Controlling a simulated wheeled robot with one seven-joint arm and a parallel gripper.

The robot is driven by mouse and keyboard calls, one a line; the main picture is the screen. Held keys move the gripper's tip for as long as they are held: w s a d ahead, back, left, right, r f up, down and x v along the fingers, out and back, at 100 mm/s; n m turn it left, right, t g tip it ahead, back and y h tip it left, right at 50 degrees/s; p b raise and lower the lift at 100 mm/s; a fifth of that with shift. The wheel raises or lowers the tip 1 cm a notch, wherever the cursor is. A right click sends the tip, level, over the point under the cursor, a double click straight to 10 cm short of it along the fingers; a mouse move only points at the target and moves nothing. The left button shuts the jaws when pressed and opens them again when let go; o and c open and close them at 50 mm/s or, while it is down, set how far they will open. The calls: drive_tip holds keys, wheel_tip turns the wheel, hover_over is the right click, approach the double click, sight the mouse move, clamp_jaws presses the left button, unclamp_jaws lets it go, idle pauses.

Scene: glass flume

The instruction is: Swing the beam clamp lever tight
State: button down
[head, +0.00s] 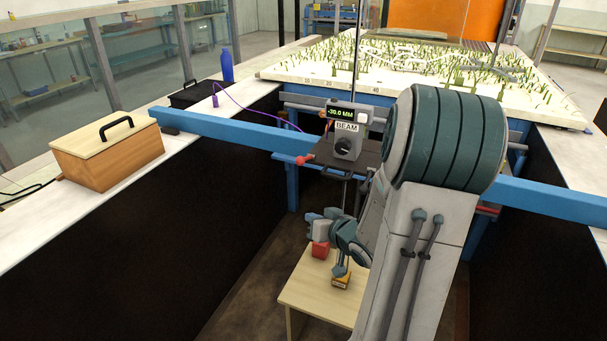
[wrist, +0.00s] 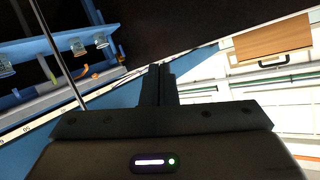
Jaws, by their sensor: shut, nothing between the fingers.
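The beam carriage (head: 345,147), a grey unit marked BEAM with a "-30.0 MM" display and a dark knob, sits on the blue beam (head: 235,132). A red lever (head: 304,160), which looks like the clamp lever, sticks out at its left side. In the wrist view, my gripper (wrist: 160,70) has its two dark fingers together with nothing between them. The blue beam (wrist: 200,72) shows behind the fingers, which look apart from it. I cannot make out the clamp lever surely in that view. In the head view my arm hangs low, below the carriage, and the fingertips are not clear.
A low wooden table (head: 318,293) below holds a red block (head: 320,250) and a small orange box (head: 341,281). The planted flume bed (head: 430,62) lies behind.

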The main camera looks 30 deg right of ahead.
drive_tip(key=s+d+r+m+t+y, duration=0.3)
drive_tip(key=s+r+m+t+y, duration=0.15)
drive_tip(key=s+t, duration=0.35)
drive_tip(key=p, duration=0.3)
approach(305, 160)
drive_tip(key=a+f+x, duration=0.1)
drive_tip(key=x, duration=0.5)
drive_tip(key=shift+w+t+h, duration=0.2)
drive_tip(key=shift+t+h, duration=0.1)
drive_tip(key=shift+h, duration=0.15)
drive_tip(key=shift+r, duration=0.1)
